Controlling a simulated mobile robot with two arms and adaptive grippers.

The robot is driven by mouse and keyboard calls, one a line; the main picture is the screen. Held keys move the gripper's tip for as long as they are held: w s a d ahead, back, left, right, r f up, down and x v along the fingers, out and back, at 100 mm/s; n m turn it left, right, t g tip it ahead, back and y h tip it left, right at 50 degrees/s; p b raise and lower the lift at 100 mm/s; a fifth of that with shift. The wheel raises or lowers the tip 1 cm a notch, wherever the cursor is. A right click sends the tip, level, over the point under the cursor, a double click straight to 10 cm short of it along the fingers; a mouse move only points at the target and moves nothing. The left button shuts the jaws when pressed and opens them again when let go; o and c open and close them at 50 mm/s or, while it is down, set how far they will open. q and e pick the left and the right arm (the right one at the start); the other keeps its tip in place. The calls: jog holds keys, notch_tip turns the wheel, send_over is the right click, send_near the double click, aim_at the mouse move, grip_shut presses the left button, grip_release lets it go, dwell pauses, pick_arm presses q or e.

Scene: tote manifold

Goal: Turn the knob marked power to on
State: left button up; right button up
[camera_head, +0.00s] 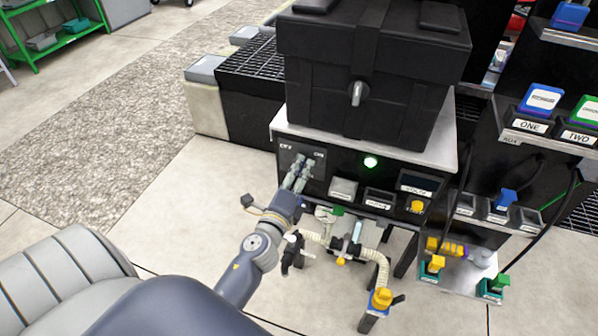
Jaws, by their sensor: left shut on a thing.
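My left gripper (298,174) reaches the left end of the black control panel (345,165). It is shut on the knob there, between white markings at upper left and upper right. The fingers hide the knob itself, so its pointing direction cannot be told. The markings are too small to read surely; the right one looks like "ON". A green lamp (370,162) glows on the panel to the right of the gripper. My right gripper is not in view.
A black tote (375,60) sits on top of the panel's cabinet. Labelled modules, a yellow button (417,207) and hoses with a yellow valve (381,298) are right and below. A rack with blue and green blocks (541,98) stands at right. Floor at left is clear.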

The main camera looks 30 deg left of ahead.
pick_arm(q)
jog(key=m, duration=0.4)
jog(key=shift+a, duration=0.1)
jog(key=shift+m, duration=0.6)
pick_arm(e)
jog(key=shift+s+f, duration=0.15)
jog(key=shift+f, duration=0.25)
pick_arm(q)
jog(key=shift+m, duration=0.3)
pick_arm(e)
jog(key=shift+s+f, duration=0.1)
pick_arm(q)
jog(key=o, duration=1.1)
jog(key=shift+f, duration=0.1)
jog(key=shift+c, duration=0.2)
